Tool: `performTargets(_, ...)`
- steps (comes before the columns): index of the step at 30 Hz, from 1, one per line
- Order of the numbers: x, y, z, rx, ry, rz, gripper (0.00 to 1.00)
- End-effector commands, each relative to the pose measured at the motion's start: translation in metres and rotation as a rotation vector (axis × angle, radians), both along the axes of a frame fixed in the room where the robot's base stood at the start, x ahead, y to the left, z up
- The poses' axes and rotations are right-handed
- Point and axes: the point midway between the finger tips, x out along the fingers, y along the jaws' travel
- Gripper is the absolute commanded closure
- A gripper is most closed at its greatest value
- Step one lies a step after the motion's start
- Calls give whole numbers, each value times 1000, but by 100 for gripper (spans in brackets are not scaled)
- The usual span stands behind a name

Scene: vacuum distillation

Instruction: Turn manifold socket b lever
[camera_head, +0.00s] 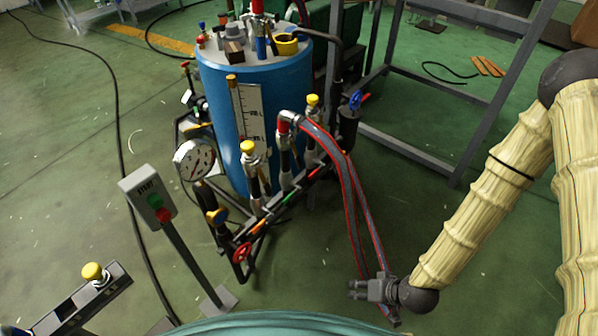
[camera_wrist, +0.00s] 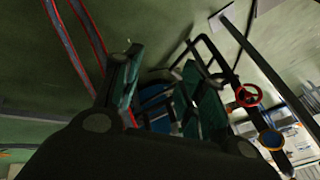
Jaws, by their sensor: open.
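The manifold (camera_head: 272,214) is a dark sloping pipe in front of the blue tank, with several upright sockets. Small levers sit along it: an orange lever (camera_head: 259,226), a green lever (camera_head: 288,199) and a red one farther back. No label shows which is socket b. Yellow caps top the front socket (camera_head: 248,147) and the back socket (camera_head: 312,100); a red-striped hose (camera_head: 345,165) joins the middle one. My gripper (camera_head: 352,289) is open and empty, apart from the manifold, to its lower right. In the wrist view, its fingers (camera_wrist: 163,72) stand apart and partly hide the manifold.
The blue tank (camera_head: 222,115) stands behind the manifold, with a round gauge (camera_head: 194,160) at left. A red handwheel (camera_head: 242,253) is at the manifold's near end. A start-button post (camera_head: 150,200) stands left. The hose hangs beside my gripper.

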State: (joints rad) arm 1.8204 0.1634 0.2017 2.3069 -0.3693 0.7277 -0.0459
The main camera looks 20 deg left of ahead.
Motion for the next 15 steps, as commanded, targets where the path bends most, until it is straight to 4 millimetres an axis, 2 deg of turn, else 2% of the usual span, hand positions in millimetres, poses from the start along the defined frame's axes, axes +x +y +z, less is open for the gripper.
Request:
performTargets(1,17,13,-13,36,-41,19,59)
performTargets(5,56,46,-16,125,-145,81,59)
performTargets(11,114,90,-8,247,-320,176,59)
performTargets(15,152,116,5,324,-451,239,59)
